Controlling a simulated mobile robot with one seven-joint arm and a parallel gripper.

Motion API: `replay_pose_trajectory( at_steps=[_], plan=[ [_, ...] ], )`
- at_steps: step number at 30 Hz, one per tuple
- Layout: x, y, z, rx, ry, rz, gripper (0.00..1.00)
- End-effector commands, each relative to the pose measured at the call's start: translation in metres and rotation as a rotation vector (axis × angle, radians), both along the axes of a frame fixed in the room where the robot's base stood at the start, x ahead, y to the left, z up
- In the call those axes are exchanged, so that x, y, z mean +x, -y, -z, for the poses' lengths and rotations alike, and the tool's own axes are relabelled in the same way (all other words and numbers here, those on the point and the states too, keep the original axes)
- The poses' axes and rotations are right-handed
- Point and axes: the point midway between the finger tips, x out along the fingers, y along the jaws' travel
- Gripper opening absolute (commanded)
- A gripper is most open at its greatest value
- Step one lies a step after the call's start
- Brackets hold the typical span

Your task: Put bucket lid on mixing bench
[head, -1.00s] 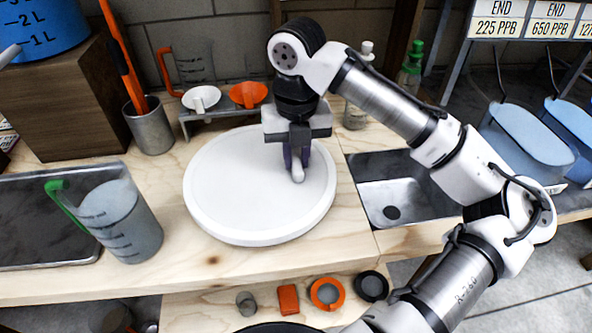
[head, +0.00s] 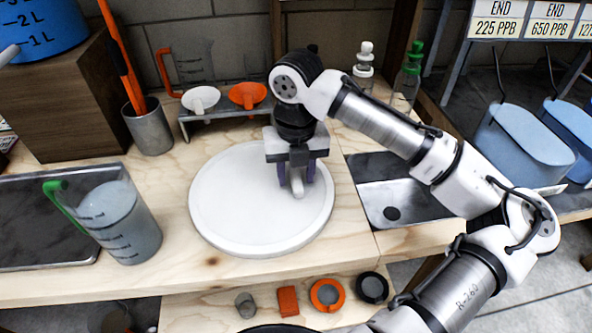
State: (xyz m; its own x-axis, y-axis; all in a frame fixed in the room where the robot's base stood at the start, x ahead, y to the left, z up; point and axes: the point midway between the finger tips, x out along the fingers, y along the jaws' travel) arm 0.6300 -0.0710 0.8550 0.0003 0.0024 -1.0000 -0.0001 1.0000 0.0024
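The bucket lid (head: 240,205) is a large white disc with a pale upright handle (head: 298,183) right of its middle. It appears to lie flat on the wooden mixing bench (head: 170,225), between the measuring jug and the sink. My gripper (head: 297,178) points down over the right part of the lid. Its purple fingers stand on either side of the handle, spread with a visible gap, so it looks open around the handle. The lid's underside contact with the bench is hidden.
A clear jug with a green handle (head: 118,222) stands left of the lid, beside a dark tray (head: 60,240). A small rack with white and orange funnels (head: 247,95) and a metal cup (head: 149,127) are behind. A sink (head: 395,200) is at right.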

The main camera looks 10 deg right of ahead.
Motion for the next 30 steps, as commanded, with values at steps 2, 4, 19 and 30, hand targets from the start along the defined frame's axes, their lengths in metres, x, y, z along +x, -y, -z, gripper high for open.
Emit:
replay_pose_trajectory(
  at_steps=[2,4,19,30],
  plan=[
    [0.0,0.0,0.0,0.0,0.0,0.0,0.39],
    [0.0,0.0,0.0,0.0,0.0,0.0,0.39],
    [0.0,-0.001,-0.079,0.001,0.002,-0.001,0.39],
    [0.0,0.0,-0.123,-0.001,0.0,0.001,0.39]
  ],
)
